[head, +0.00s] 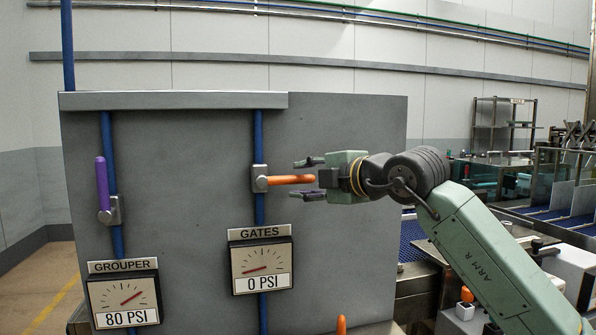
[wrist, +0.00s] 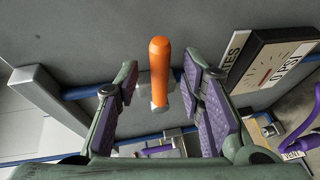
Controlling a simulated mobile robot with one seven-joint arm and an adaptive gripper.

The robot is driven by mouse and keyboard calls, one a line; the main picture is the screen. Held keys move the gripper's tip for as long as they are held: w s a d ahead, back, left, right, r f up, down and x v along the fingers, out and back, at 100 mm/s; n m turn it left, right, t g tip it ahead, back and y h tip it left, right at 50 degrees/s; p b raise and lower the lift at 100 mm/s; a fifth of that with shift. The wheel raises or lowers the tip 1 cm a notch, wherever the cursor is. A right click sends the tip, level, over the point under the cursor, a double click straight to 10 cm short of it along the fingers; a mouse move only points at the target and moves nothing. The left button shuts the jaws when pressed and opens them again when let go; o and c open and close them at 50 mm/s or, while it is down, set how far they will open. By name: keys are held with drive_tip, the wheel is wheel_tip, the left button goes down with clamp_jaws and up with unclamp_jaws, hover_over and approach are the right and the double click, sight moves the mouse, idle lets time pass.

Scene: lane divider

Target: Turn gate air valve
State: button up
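The gate air valve has an orange handle (head: 290,180) lying level, pointing right from its grey body on the blue pipe (head: 259,150). The GATES gauge (head: 261,262) below it reads 0 PSI. My gripper (head: 312,178) is open at the handle's free end, one finger above it and one below. In the wrist view the orange handle (wrist: 160,72) stands between the two purple-padded fingers of my gripper (wrist: 165,90), with gaps on both sides. The GATES gauge (wrist: 270,62) shows at the right there, partly cut off.
The purple GROUPER valve handle (head: 101,184) stands upright on the left pipe, above its gauge (head: 124,298) at 80 PSI. The grey panel (head: 350,250) backs the valves. An orange-tipped part (head: 341,324) shows at the bottom edge. Machinery stands at the right.

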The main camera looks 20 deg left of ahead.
drive_tip(key=shift+p+x, duration=0.3)
drive_tip(key=shift+x, duration=0.95)
drive_tip(key=shift+c, duration=0.5)
clamp_jaws()
